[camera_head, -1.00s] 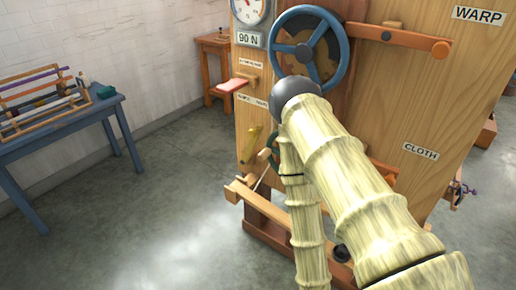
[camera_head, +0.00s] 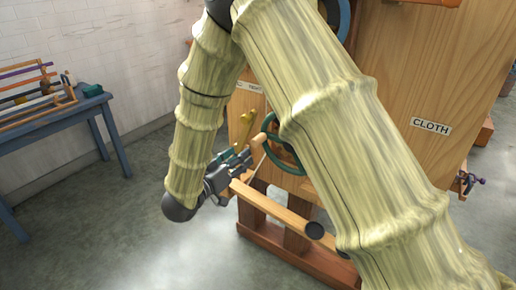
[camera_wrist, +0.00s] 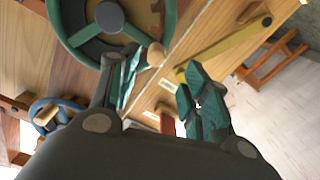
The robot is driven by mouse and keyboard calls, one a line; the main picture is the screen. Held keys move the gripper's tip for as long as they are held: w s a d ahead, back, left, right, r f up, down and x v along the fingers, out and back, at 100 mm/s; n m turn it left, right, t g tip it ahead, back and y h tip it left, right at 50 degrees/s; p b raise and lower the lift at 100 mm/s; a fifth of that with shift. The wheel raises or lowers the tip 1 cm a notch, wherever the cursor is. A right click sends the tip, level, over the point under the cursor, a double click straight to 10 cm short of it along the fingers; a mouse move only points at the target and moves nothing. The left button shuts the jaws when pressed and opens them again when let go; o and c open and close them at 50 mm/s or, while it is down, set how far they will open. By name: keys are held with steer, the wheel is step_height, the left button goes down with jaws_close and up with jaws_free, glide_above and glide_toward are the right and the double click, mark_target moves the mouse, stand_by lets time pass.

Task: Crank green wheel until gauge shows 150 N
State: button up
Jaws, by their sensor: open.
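The green wheel (camera_head: 268,132) stands low on the wooden loom panel, mostly hidden behind my arm in the head view. In the wrist view the green wheel (camera_wrist: 168,22) fills the upper left, with its dark hub and spokes. Its pale wooden handle (camera_wrist: 156,54) sticks out near the tips of my gripper (camera_wrist: 160,75). The gripper is open, its left finger close to the handle and its right finger apart from it. In the head view my gripper (camera_head: 240,158) is beside the wheel's left side. The gauge is hidden now; I cannot read it.
A yellow lever (camera_wrist: 228,40) lies close beyond the right finger. A blue wheel (camera_head: 345,18) is partly hidden above; a wooden beam (camera_head: 275,208) runs below the gripper. A blue table (camera_head: 60,118) with a rack stands at left. The floor between is clear.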

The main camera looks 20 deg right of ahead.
mark_target(254, 144)
steer(key=x, duration=1)
steer(key=shift+w+d+r, duration=0.1)
steer(key=shift+d+r, duration=0.2)
steer(key=shift+r, duration=0.1)
jaws_close()
